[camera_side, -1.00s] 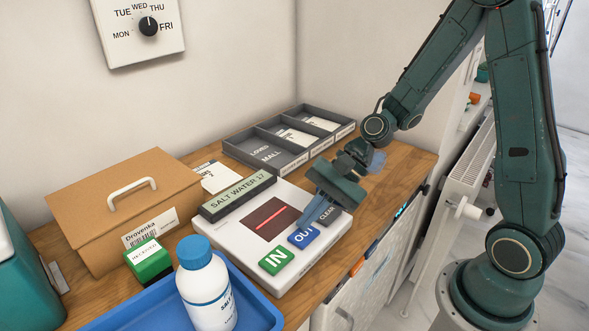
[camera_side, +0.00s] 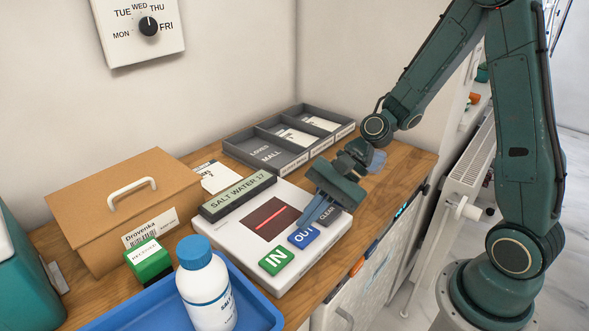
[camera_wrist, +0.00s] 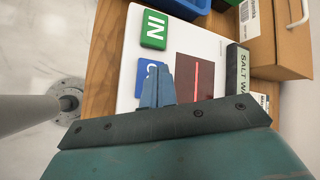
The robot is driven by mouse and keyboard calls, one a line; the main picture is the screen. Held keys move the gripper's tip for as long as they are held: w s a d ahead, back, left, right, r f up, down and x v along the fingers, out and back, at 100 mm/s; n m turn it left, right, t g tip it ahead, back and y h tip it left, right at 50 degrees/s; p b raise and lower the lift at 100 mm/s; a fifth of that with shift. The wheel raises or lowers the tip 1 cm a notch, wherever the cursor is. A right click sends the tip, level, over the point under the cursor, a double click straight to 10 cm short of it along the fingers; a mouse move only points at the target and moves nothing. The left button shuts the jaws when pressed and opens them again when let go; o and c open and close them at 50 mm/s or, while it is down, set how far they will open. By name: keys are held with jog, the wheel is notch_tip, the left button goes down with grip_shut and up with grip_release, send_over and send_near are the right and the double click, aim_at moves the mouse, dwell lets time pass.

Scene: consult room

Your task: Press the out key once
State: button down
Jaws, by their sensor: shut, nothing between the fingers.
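The blue OUT key (camera_side: 303,235) sits on the white scanner unit (camera_side: 285,282), between the green IN key (camera_side: 276,260) and the grey CLEAR key (camera_side: 329,215). My gripper (camera_side: 304,223) is shut and empty, pointing down with its fingertips at the far edge of the OUT key. I cannot tell whether they touch it. In the wrist view the shut fingers (camera_wrist: 158,80) cover part of the OUT key (camera_wrist: 142,76). The display (camera_side: 238,196) reads SALT WATER 17.
A blue tray (camera_side: 262,317) with a white bottle (camera_side: 207,295) stands in front. A brown box (camera_side: 80,205) and a green-and-white RECEIVED block (camera_side: 149,262) are at left. A grey divided tray (camera_side: 235,152) lies behind. Bare wood (camera_side: 395,180) shows at right.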

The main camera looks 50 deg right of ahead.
aim_at(309, 232)
jog(key=shift+f, duration=0.15)
jog(key=shift+f, duration=0.3)
jog(key=shift+f, duration=0.5)
dwell(1.5)
jog(key=shift+r, duration=0.95)
jog(key=shift+r, duration=2.5)
